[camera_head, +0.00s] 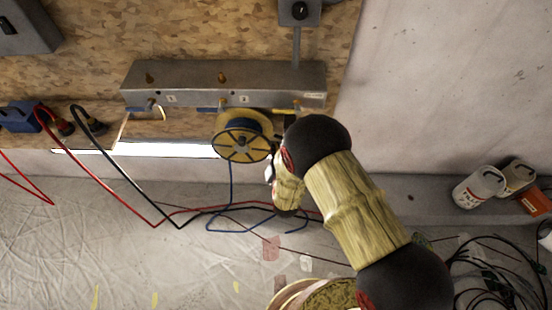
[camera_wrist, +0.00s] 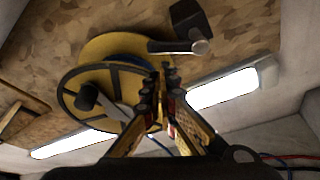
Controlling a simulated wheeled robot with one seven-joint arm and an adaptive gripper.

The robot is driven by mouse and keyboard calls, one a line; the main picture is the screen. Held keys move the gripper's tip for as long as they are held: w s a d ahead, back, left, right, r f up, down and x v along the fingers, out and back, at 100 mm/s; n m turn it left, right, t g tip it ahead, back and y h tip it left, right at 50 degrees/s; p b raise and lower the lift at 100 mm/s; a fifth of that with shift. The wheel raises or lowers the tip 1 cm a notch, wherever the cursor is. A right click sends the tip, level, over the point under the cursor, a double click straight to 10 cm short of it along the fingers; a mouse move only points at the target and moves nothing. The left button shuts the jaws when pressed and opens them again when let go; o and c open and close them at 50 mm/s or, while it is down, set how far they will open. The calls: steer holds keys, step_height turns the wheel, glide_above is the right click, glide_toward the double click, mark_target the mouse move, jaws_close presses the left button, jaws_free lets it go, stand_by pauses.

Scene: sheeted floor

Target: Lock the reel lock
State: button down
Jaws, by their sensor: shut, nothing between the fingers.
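The yellow reel (camera_head: 243,138) hangs below a grey metal rail, with blue cable on it and a dark spoked front disc. In the wrist view the reel (camera_wrist: 100,48) is large at left and centre, with a dark crank knob on its disc. A grey lever (camera_wrist: 180,47) with a rounded metal end juts out at the reel's upper right, and a black block is above it. I cannot tell for certain which part is the lock. My gripper (camera_wrist: 158,84) is shut and empty, its tips overlapping the reel's right edge and below the lever. Contact is unclear. In the head view my arm mostly hides it.
The grey rail (camera_head: 290,78) has several brass fittings and spans above the reel. A lit tube (camera_head: 165,149) runs behind it. Red, black and blue cables hang to the sheeted floor (camera_head: 120,255). Cans (camera_head: 478,187) stand on the right ledge, and black cable coils lie below.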

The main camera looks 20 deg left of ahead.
steer(key=shift+x, duration=1.1)
steer(key=shift+r+m+y+b, duration=0.4)
steer(key=shift+r+m, duration=0.15)
steer(key=shift+m, duration=0.15)
steer(key=shift+w+d+r+m+y+b, duration=0.2)
steer(key=shift+d+r+m, duration=0.35)
steer(key=shift+d+r, duration=0.4)
steer(key=shift+w+d+r+m+y+b, duration=0.1)
steer(key=shift+w+d+r+m+y, duration=0.35)
steer(key=shift+r, duration=0.75)
steer(key=shift+s+d, duration=0.2)
steer(key=shift+d, duration=0.1)
steer(key=shift+d, duration=0.1)
